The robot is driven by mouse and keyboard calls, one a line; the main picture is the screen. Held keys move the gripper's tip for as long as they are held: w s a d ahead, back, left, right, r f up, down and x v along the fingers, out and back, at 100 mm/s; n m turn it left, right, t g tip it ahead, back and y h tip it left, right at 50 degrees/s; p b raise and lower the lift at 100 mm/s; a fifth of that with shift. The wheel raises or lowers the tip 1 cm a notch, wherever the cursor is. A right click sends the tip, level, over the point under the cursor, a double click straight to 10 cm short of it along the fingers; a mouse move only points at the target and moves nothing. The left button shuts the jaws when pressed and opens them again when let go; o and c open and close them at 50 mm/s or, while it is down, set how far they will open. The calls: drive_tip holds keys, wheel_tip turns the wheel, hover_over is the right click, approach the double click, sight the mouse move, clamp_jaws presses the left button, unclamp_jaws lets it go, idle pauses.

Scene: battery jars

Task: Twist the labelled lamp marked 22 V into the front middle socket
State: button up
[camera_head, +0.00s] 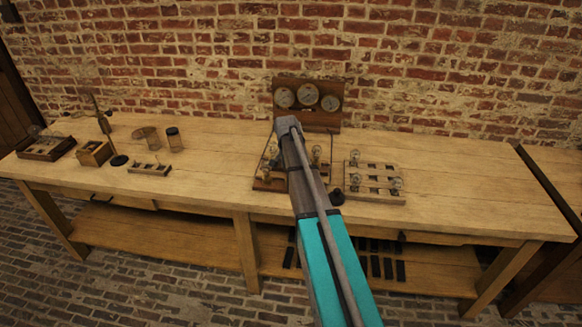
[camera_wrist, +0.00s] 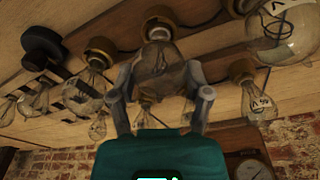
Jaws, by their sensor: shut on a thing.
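My gripper (camera_wrist: 163,92) is shut on a clear glass lamp (camera_wrist: 158,60) in the wrist view, one finger on each side of the bulb. The lamp's cap end points to a brass socket (camera_wrist: 161,18). They overlap in the picture, and I cannot tell how deep the cap sits. No label can be read on this lamp. In the head view my arm covers the gripper, the held lamp and the middle of the wooden lamp board (camera_head: 268,184). Other lamps show beside the held one, with marked ones at the right (camera_wrist: 288,32) and lower right (camera_wrist: 262,106).
A rack (camera_head: 375,197) with several lamps stands right of the board. A panel with three round dials (camera_head: 308,83) stands behind. Jars (camera_head: 174,139) and wooden boxes (camera_head: 95,152) are at the left. The bench's right end (camera_head: 480,200) is clear.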

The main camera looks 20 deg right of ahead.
drive_tip(key=shift+m, duration=1.2)
drive_tip(key=shift+m+g, duration=0.3)
drive_tip(key=shift+m, duration=0.5)
drive_tip(key=shift+s+m, duration=0.1)
drive_tip(key=shift+m, duration=2)
drive_tip(key=o, duration=1.1)
drive_tip(key=shift+r, duration=0.1)
